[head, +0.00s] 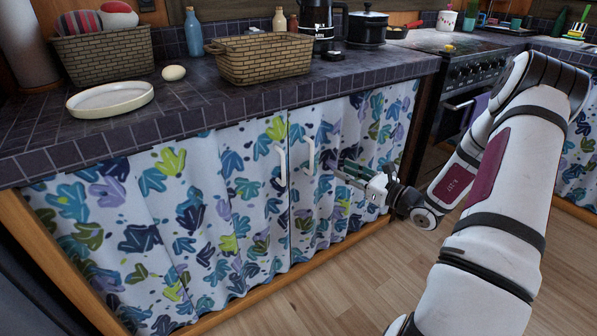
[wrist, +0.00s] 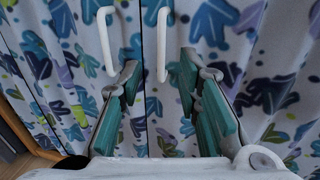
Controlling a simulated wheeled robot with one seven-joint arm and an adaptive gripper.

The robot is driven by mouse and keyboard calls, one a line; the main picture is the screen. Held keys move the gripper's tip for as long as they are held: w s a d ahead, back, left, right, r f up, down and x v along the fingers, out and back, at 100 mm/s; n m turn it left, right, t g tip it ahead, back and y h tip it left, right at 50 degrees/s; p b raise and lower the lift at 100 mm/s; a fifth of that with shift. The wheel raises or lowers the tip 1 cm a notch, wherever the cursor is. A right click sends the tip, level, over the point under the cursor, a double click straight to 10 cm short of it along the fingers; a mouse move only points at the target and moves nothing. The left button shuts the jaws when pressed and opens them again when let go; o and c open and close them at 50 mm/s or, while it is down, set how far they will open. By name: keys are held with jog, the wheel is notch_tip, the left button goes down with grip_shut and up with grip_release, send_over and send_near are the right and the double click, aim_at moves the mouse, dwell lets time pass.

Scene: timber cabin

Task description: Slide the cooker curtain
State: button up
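The cooker curtain hangs under the counter as two leaf-patterned panels, a left panel (head: 185,235) and a right panel (head: 365,125), meeting at a narrow seam. Each panel has a white handle by the seam: the left handle (head: 281,166) and the right handle (head: 311,156). My gripper (head: 343,170) is in front of the right panel, just right of the right handle in the head view. In the wrist view my gripper (wrist: 158,65) has its teal-padded fingers apart. The right handle (wrist: 162,45) appears between the fingertips, and the left handle (wrist: 106,42) is outside them to the left. Contact cannot be told.
The tiled counter (head: 190,105) holds a white plate (head: 110,99), an egg (head: 174,72), wicker baskets (head: 260,56) and a black pot (head: 368,28). A cooker (head: 475,65) stands to the right of the curtain. The wooden floor (head: 350,285) in front is clear.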

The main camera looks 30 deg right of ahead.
jog(key=b, duration=0.4)
send_over(311, 173)
jog(key=shift+w+d+f, duration=0.15)
jog(key=shift+w+d, duration=0.1)
jog(key=shift+w, duration=0.05)
jog(key=shift+c, duration=0.5)
grip_shut()
